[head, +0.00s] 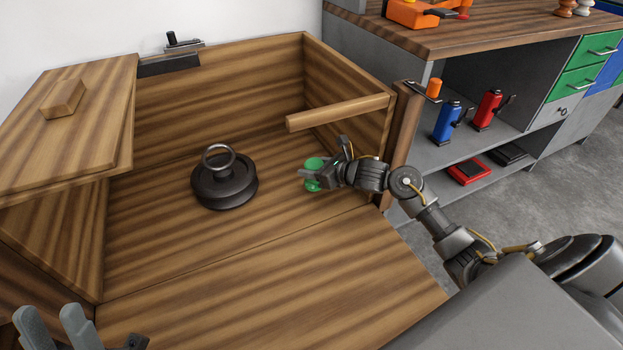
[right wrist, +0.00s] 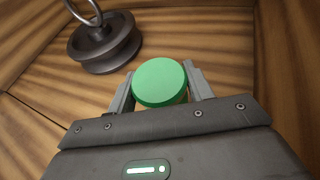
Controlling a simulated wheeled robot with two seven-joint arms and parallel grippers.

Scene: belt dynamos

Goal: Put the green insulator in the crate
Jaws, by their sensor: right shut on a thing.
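The green insulator (head: 313,174) is held between the fingers of my right gripper (head: 312,178) in the head view. In the right wrist view its round green top (right wrist: 160,82) sits between the two grey fingertips (right wrist: 160,92). The wooden crate (head: 140,240) is large and open, and the insulator is over the right part of its floor. I cannot tell whether the insulator touches the floor. My left gripper (head: 55,325) is at the bottom left corner, with its fingers apart and nothing seen between them.
A dark grooved weight with a ring (head: 224,185) stands in the crate, left of the insulator. A wooden bar (head: 338,113) juts over the crate's right side. A wooden lid panel (head: 70,125) is at left. A grey workbench (head: 460,40) with jacks on its shelf stands at right.

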